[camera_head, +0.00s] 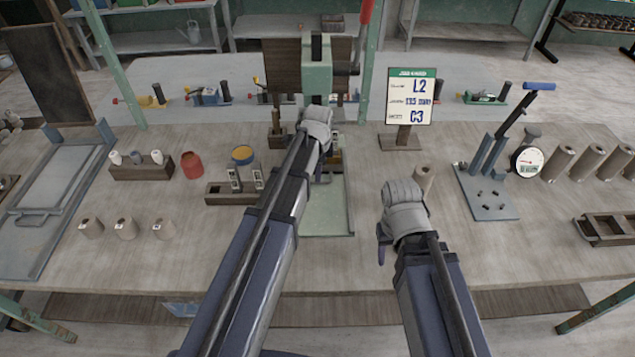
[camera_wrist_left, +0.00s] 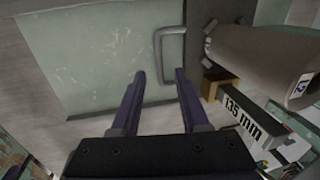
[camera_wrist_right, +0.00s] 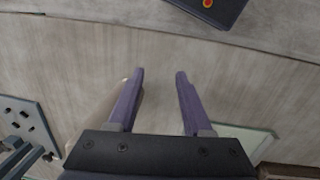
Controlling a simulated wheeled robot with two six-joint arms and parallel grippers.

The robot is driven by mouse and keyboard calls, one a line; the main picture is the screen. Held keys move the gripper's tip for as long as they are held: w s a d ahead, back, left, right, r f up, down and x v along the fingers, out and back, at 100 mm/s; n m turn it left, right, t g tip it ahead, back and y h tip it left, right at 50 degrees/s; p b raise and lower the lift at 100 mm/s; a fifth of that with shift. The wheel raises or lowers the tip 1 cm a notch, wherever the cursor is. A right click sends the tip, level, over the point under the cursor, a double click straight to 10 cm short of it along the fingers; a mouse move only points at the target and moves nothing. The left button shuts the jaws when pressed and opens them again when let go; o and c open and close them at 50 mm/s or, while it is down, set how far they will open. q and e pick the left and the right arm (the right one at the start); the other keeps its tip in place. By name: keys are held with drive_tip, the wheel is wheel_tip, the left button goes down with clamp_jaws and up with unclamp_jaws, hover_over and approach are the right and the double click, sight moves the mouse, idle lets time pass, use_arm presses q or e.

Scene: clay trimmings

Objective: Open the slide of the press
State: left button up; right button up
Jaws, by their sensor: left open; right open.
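The press (camera_head: 317,75) is a green column with a red-tipped lever, standing at the back middle of the table. A pale green plate (camera_head: 325,215) with a raised rim lies in front of it, partly behind my left arm. In the left wrist view, a flat pale green panel (camera_wrist_left: 100,45) has a grey metal loop handle (camera_wrist_left: 161,52) at its edge; I take this to be the slide. My right gripper (camera_wrist_right: 160,76) is open and empty above the bare table.
A sign (camera_head: 409,97) reading L2, 135 mm and C3 stands right of the press. A blue-handled lever device (camera_head: 487,190) and a dial gauge (camera_head: 528,161) are further right.

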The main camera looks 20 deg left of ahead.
use_arm(q)
drive_tip(key=f+b, duration=0.2)
drive_tip(key=f, duration=0.1)
drive_tip(key=f+b, duration=0.1)
drive_tip(key=shift+w+a+f+b, duration=0.15)
drive_tip(key=shift+w+f+b, duration=0.15)
drive_tip(key=shift+w, duration=0.05)
use_arm(e)
wheel_tip(320, 180, down, 5)
drive_tip(key=shift+r, duration=0.15)
drive_tip(key=shift+r, duration=0.1)
use_arm(q)
clamp_jaws()
idle(0.7)
